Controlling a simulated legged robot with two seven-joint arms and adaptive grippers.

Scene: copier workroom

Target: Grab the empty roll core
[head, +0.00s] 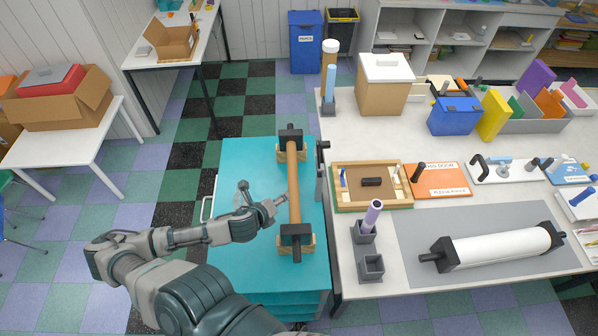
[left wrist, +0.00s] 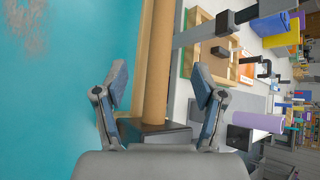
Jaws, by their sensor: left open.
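The empty roll core (head: 293,185) is a long brown cardboard tube. It lies between two black end holders on wooden blocks, the far one (head: 290,139) and the near one (head: 296,237), on top of a teal cabinet (head: 236,165). My left gripper (head: 263,197) is open and just left of the core's middle. In the left wrist view the core (left wrist: 156,60) runs up the picture between the two spread fingers of the gripper (left wrist: 159,80). I cannot tell whether a finger touches it. My right gripper is not in view.
A white table (head: 352,140) stands close on the right. It bears a white roll (head: 500,246) on a grey mat, a wooden tray (head: 340,200) and a purple tube (head: 372,214) in a holder. The cabinet top left of the core is clear.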

